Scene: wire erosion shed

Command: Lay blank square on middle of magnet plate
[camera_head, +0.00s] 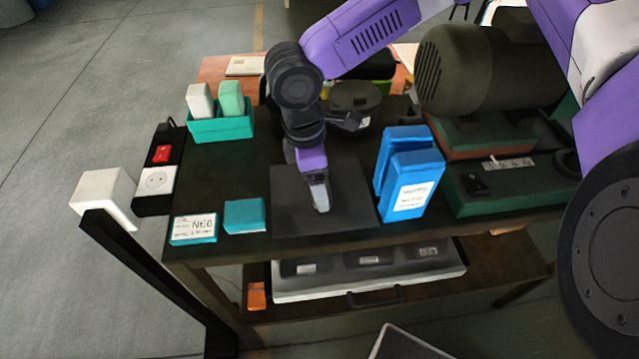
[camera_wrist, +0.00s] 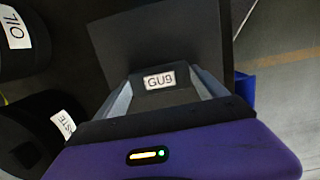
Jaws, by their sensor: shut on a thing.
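The magnet plate (camera_head: 350,222) is a flat dark grey square on the dark bench top, and it also shows in the wrist view (camera_wrist: 150,45). My gripper (camera_head: 321,204) points down over the plate, a little left of its middle. The blank lies between the fingers over the plate. In the head view I cannot make the blank out. Whether it touches the plate is unclear.
Blue upright boxes (camera_head: 412,185) stand close at the plate's right edge. Two teal boxes (camera_head: 244,215) lie at its left. A teal holder (camera_head: 222,127) is back left, a dark lidded pot (camera_head: 355,98) behind. A green-based motor machine (camera_head: 490,75) fills the right.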

